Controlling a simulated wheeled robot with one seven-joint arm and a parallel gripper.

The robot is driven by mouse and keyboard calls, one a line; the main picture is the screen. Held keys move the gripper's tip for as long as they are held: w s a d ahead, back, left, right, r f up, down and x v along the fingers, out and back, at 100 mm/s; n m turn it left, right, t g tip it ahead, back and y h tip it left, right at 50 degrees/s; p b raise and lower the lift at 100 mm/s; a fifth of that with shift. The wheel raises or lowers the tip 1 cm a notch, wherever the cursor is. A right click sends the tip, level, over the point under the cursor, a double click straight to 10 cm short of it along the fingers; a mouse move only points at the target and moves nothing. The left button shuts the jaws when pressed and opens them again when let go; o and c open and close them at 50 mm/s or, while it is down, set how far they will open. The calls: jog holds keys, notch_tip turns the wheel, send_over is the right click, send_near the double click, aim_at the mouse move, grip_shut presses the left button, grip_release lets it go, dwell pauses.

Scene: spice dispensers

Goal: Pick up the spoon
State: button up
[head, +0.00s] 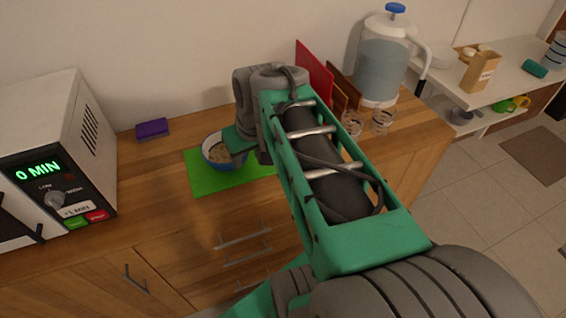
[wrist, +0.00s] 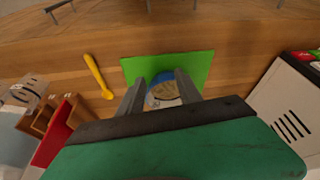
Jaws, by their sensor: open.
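A yellow spoon (wrist: 98,76) lies on the wooden counter in the wrist view, left of the green mat and apart from it. In the head view my arm hides the spoon. My gripper (wrist: 160,76) is open and empty in the wrist view. Its two fingers show over the green mat and bowl, to the right of the spoon and apart from it. In the head view my arm mostly hides the gripper.
A bowl (head: 217,160) of pale food sits on the green mat (head: 202,183). A microwave (head: 88,125) and purple sponge (head: 152,129) stand left. A red board (head: 314,72), glasses (head: 382,121) and water dispenser (head: 381,68) stand right. Bare counter surrounds the spoon.

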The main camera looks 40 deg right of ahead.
jog(key=shift+m+h, duration=0.4)
jog(key=shift+m, duration=0.5)
jog(key=d+f+b, duration=0.2)
jog(key=d, duration=0.3)
jog(key=s+d+f+b, duration=0.1)
jog(key=d+f+b, duration=0.1)
jog(key=d, duration=0.4)
jog(key=s+d+f+b, duration=0.1)
jog(key=d+f+b, duration=0.1)
jog(key=d, duration=0.3)
jog(key=shift+s+d+f, duration=0.2)
jog(key=shift+w+d+f, duration=0.1)
jog(key=shift+d+f, duration=0.05)
jog(key=shift+f, duration=0.05)
jog(key=b+x, duration=0.1)
jog(key=x, duration=0.5)
jog(key=shift+w+f, duration=0.3)
grip_shut()
